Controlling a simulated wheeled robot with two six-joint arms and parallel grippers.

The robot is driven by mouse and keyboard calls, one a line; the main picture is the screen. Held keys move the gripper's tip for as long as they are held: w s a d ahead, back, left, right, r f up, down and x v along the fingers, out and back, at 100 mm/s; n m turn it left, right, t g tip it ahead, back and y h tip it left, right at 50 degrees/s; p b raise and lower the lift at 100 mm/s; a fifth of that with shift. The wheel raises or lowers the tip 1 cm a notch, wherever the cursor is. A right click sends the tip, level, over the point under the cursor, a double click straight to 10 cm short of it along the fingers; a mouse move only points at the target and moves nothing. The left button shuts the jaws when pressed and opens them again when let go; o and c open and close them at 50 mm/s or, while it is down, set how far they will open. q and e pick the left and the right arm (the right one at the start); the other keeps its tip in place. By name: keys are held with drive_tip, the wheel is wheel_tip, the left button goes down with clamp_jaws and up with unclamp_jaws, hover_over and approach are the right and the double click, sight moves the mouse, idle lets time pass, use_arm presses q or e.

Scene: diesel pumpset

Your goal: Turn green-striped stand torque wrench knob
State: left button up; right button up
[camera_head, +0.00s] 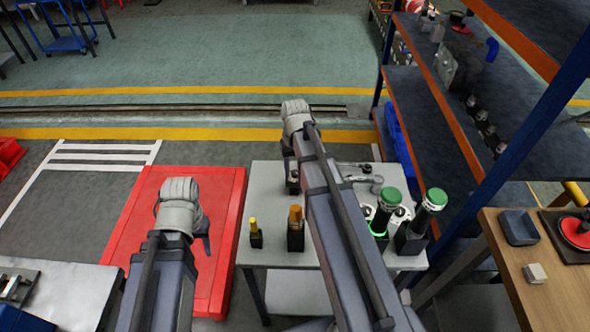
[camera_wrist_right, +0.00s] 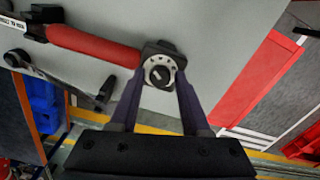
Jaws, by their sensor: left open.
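A stand with a green glowing stripe (camera_head: 378,233) is on the grey table, right of my right arm. A green-capped tool (camera_head: 390,197) rises from it, and another green-capped tool (camera_head: 435,198) stands beside it. My right gripper (camera_wrist_right: 160,80) has its fingers on either side of a black block with a pale ringed round knob (camera_wrist_right: 160,71). A red handle (camera_wrist_right: 95,45) runs from that block. I cannot tell whether the fingers press on it. In the head view my right arm hides most of this spot. My left gripper (camera_head: 203,228) is open and empty above a red surface.
The grey table (camera_head: 270,175) also holds a yellow-topped tool (camera_head: 254,232) and an orange-topped tool (camera_head: 295,228). A metal wrench (camera_wrist_right: 55,80) lies near the red handle. Blue-orange shelving (camera_head: 430,110) stands at right, and a wooden table (camera_head: 510,270) at front right.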

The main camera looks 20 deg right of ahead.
clamp_jaws()
drive_tip(key=shift+m, duration=0.3)
drive_tip(key=m, duration=0.6)
drive_tip(key=shift+m, duration=0.3)
drive_tip(key=m, duration=0.6)
drive_tip(key=shift+m, duration=0.4)
idle(0.4)
drive_tip(key=shift+o, duration=1.6)
unclamp_jaws()
